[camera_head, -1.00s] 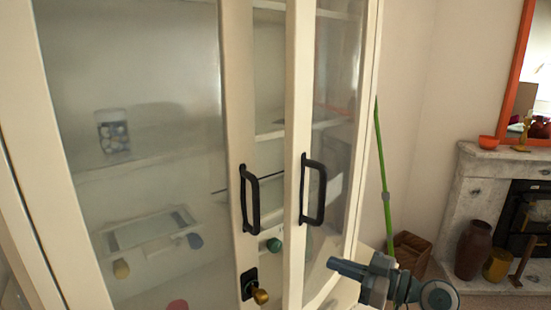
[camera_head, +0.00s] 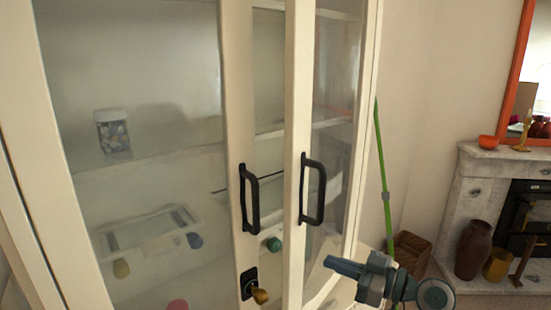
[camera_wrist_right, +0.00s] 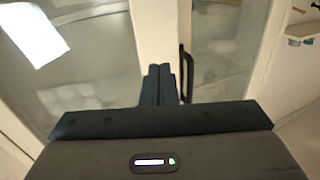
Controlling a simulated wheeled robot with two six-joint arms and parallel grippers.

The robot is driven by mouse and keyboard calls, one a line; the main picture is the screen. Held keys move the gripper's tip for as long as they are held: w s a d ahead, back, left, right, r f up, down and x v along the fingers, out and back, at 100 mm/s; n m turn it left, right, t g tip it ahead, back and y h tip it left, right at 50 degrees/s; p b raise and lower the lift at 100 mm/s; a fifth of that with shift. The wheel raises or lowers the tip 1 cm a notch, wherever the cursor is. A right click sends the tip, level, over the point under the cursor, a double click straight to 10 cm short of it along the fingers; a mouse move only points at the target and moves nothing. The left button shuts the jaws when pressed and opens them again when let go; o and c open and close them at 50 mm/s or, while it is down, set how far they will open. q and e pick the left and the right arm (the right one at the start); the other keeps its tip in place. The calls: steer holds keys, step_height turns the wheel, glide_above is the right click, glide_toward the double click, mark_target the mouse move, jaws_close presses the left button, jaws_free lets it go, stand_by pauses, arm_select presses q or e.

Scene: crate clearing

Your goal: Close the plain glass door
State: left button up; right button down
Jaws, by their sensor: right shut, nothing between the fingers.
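The plain glass door (camera_head: 295,130), cream-framed with a black bar handle (camera_head: 313,192), is the right door of a cabinet. It stands ajar, with a gap between its inner edge and the left door (camera_head: 236,130). The left door has its own black handle (camera_head: 249,198) and a brass knob (camera_head: 260,296) on a dark lock plate. My right gripper (camera_head: 330,265) is shut and empty, low in front of the right door's glass, pointing left. In the right wrist view its closed fingers (camera_wrist_right: 158,72) overlap the door frame beside a black handle (camera_wrist_right: 185,72); contact cannot be told. My left gripper is out of view.
Behind the glass, shelves hold a jar (camera_head: 112,132), a pale tray (camera_head: 145,232) and small coloured items. A green pole (camera_head: 384,180) leans by the wall near a brown box (camera_head: 411,250). A fireplace (camera_head: 482,170) with vases stands at the right.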

mark_target(298, 250)
steer(key=shift+b+x, duration=0.65)
steer(key=shift+x, duration=2.65)
steer(key=shift+b+x, duration=0.65)
steer(key=shift+x, duration=1.3)
steer(key=shift+s+d+b, duration=1.05)
steer(key=shift+s+d, duration=0.05)
steer(key=shift+s, duration=0.2)
